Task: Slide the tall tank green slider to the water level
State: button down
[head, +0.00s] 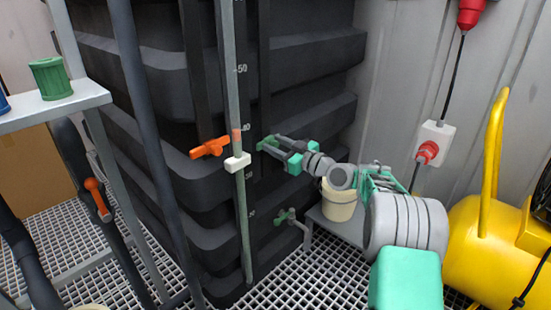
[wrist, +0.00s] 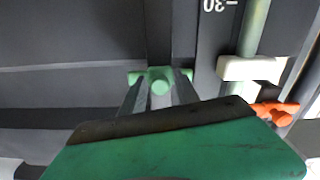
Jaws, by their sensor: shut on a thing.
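The tall dark tank (head: 310,55) has a number scale and a clear upright tube (head: 243,215). The tube looks greenish low down and paler higher up. A small orange-red band (head: 236,136) shows on it near the 40 mark; I cannot tell exactly where the water ends. A white slider (head: 237,162) sits on the tube just below the band. The green slider (head: 266,143) is right of the tube, slightly higher than the white slider. My gripper (head: 272,144) is shut on its knob; the wrist view shows the green slider (wrist: 158,77) between my fingers.
An orange handle (head: 209,147) sticks out left of the tube, also in the wrist view (wrist: 276,111). A tap (head: 287,217) and a cream bucket (head: 339,204) are below my arm. A yellow machine (head: 480,240) stands right. A shelf (head: 50,108) with a green cup is left.

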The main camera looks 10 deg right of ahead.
aim_at(266, 119)
notch_tip(266, 119, up, 7)
jog(key=shift+r+p, duration=0.15)
jog(key=shift+p, duration=0.65)
jog(key=c, duration=1.2)
grip_release()
jog(key=p+v, duration=0.1)
jog(key=v, duration=0.6)
jog(key=shift+s+d, duration=0.25)
jog(key=shift+s, duration=0.05)
